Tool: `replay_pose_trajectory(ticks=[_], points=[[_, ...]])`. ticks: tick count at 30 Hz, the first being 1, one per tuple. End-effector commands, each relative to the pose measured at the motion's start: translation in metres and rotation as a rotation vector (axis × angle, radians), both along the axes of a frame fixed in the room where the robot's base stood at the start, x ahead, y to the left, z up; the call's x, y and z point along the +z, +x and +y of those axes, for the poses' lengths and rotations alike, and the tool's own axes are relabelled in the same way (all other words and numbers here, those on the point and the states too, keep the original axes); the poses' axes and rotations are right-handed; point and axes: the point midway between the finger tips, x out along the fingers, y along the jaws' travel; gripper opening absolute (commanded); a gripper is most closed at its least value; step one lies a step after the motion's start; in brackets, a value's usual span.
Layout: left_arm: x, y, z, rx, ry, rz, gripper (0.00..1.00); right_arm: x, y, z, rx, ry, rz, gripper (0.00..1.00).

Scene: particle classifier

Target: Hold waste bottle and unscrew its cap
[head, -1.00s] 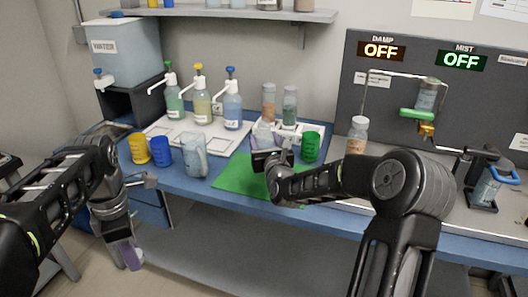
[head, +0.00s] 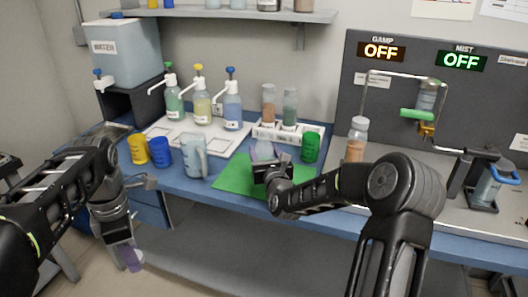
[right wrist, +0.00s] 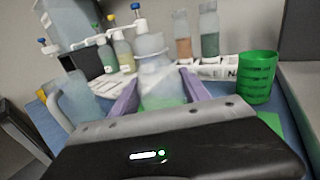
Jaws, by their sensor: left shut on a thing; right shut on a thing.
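A translucent bottle (head: 264,150), apparently the waste bottle, stands upright at the back of the green mat (head: 232,178). My right gripper (head: 268,163) is shut on it from the front. In the right wrist view the bottle (right wrist: 151,52) is between the two purple fingers (right wrist: 160,95), with its pale upper part above them. I cannot tell whether a cap sits on it. My left gripper (head: 132,260) hangs low at the left, in front of the bench and away from the bottle. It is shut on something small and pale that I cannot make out.
A white rack (head: 292,134) with two sample bottles is behind the bottle. A green cup (head: 311,148) stands to its right, a clear jug (head: 195,158) and a blue cup (head: 161,152) to its left. Pump bottles stand behind on a white tray (head: 215,146).

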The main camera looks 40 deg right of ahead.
Motion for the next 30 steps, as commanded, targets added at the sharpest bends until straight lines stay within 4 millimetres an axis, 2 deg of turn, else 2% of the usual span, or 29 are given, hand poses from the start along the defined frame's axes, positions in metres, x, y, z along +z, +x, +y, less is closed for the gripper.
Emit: replay_pose_trajectory(ticks=[1,8,20,26,30], points=[[-0.001,0.000,0.000,0.000,0.000,0.000,0.00,0.000,0.000,0.000,0.000,0.000,0.000,0.57],[0.000,0.000,0.000,0.000,0.000,0.000,0.00,0.000,0.000,0.000,0.000,0.000,0.000,0.75],[0.003,0.000,0.000,0.000,0.000,0.000,0.00,0.003,-0.002,0.001,0.000,0.000,0.001,0.76],[-0.001,0.000,0.000,0.000,0.000,0.000,0.00,0.001,-0.028,0.011,0.000,-0.001,0.002,0.76],[-0.003,0.000,0.000,0.000,0.000,0.000,0.00,0.002,-0.055,0.023,0.000,-0.001,0.002,0.76]])
